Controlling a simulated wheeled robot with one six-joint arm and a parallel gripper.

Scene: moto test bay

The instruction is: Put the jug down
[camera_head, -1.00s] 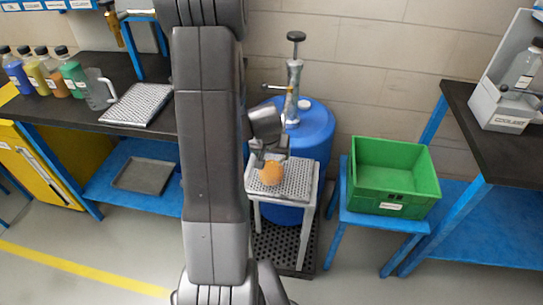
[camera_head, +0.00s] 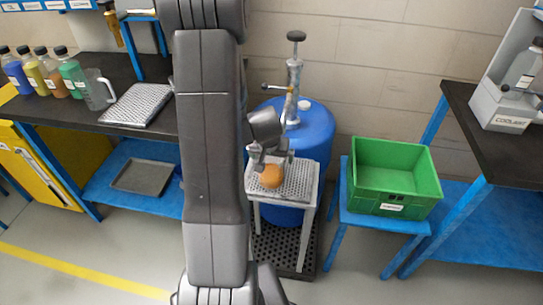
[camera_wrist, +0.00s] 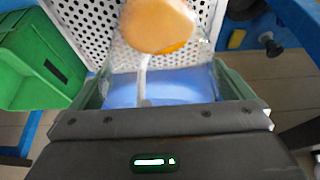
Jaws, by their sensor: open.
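The jug (camera_wrist: 155,25) looks clear, with orange contents, and shows at the top of the wrist view. A pale upright strip, perhaps its handle, lies between my jaws. In the head view the jug (camera_head: 270,177) is at the white perforated stand, seemingly resting on it; its clear parts are hard to make out. My gripper (camera_head: 272,158) is just above and behind it, partly hidden by my arm. In the wrist view my gripper (camera_wrist: 160,90) is open, with its jaws spread on either side of the strip.
The perforated stand (camera_head: 300,183) is in front of a blue drum (camera_head: 318,130) with a pump (camera_head: 294,80). A green crate (camera_head: 390,185) stands to the right on a blue stand. Another clear jug (camera_head: 97,90) and several bottles stand on the left bench beside a perforated tray (camera_head: 138,104).

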